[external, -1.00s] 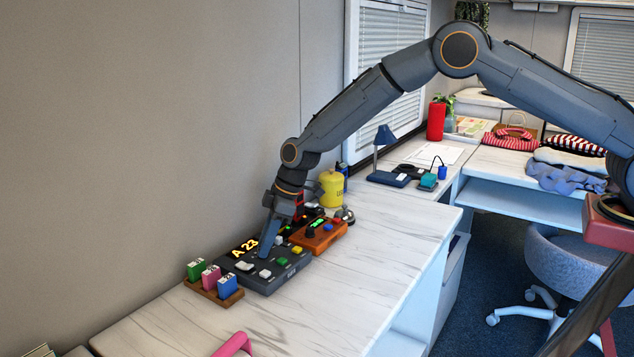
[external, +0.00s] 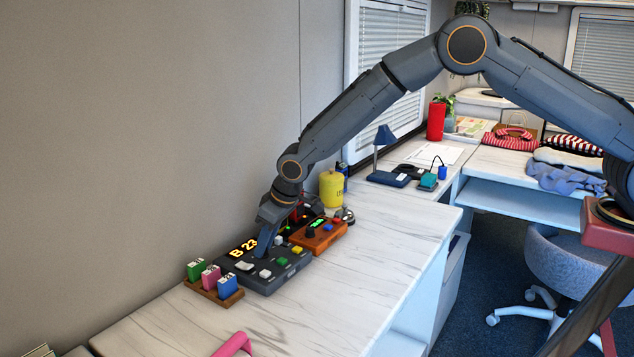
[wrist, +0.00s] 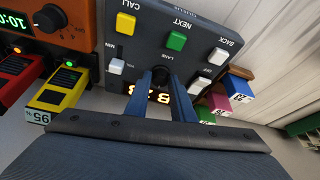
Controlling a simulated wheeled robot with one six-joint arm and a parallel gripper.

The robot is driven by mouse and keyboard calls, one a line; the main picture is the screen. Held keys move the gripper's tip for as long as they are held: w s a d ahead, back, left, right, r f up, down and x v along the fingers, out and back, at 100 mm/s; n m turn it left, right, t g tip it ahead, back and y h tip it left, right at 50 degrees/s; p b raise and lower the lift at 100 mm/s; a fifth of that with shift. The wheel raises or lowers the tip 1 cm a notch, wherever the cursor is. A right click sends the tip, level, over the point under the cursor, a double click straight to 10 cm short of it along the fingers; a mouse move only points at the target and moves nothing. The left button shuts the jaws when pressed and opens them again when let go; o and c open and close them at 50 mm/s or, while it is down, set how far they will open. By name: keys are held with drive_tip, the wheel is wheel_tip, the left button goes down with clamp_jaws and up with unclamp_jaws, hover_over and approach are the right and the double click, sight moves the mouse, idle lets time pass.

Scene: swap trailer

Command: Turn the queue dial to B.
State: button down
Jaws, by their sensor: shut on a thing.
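The queue console (external: 262,281) is a dark grey box on the marble counter, with white, green and yellow buttons. Its lit display (external: 243,248) reads B 23. In the wrist view, the console (wrist: 147,42) shows buttons marked CALL, NEXT and BACK, a LANE label and part of the display (wrist: 163,98). My gripper (external: 262,254) reaches down onto the console top. In the wrist view its fingers (wrist: 161,74) are closed on the small dark queue dial by the LANE label. The fingers mostly hide the dial and its pointer.
An orange device (external: 325,240) with a green readout stands right behind the console. A wooden rack (external: 213,294) of green, pink and blue blocks sits close on its left. A yellow canister (external: 331,190) and a bell are farther back. The counter's right side is clear.

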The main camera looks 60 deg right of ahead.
sight(275, 260)
drive_tip(key=shift+m+h+b, duration=0.4)
drive_tip(key=shift+m+b, duration=0.1)
drive_tip(key=shift+m, duration=0.5)
drive_tip(key=c, duration=1.5)
unclamp_jaws()
drive_tip(key=shift+c, duration=0.2)
drive_tip(key=shift+r, duration=0.15)
drive_tip(key=b+v, duration=0.2)
drive_tip(key=v, duration=0.5)
drive_tip(key=shift+s+r, duration=0.2)
drive_tip(key=shift+r, duration=0.05)
